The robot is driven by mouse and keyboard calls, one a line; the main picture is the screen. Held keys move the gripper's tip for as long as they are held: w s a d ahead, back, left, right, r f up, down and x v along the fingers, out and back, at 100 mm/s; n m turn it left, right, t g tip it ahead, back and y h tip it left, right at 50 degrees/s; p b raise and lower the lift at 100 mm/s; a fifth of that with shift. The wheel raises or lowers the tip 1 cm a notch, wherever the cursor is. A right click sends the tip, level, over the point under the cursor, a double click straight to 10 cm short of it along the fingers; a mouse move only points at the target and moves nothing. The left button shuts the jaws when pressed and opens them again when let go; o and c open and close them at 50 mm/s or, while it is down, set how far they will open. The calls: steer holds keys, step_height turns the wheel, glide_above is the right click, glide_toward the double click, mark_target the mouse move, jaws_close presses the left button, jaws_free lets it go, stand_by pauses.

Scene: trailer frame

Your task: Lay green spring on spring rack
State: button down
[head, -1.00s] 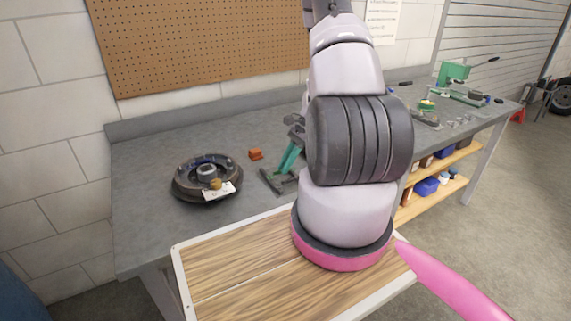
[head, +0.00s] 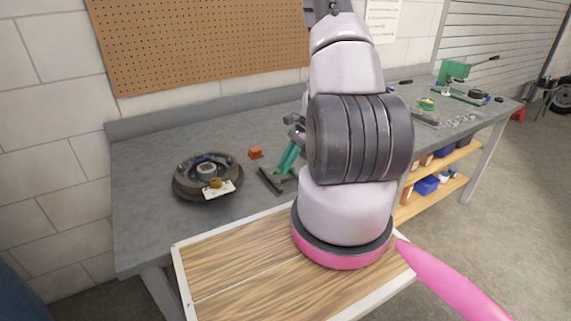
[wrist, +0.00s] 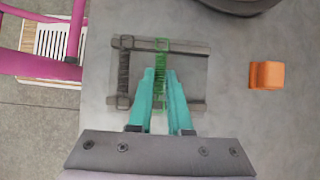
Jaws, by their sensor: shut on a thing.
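The green spring (wrist: 161,92) is a slim coil between the teal fingers of my gripper (wrist: 161,75) in the wrist view. It points lengthwise away from my wrist, over the spring rack. The spring rack (wrist: 184,46) is a dark frame with two crossbars on the bench, and a dark spring (wrist: 124,72) lies across its left side. The rack also shows in the head view (head: 268,181), partly hidden by my arm, with my gripper (head: 283,168) just above it. I cannot tell whether the green spring touches the crossbars.
An orange block (head: 255,153) lies behind the rack. A round brake assembly (head: 207,178) with a tag sits to the left on the grey bench (head: 140,220). A green press (head: 452,75) and small parts are at the far right. Bench space between is clear.

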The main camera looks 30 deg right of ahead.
steer(key=c, duration=0.8)
jaws_free()
steer(key=shift+c, duration=1.4)
steer(key=shift+r, duration=3.55)
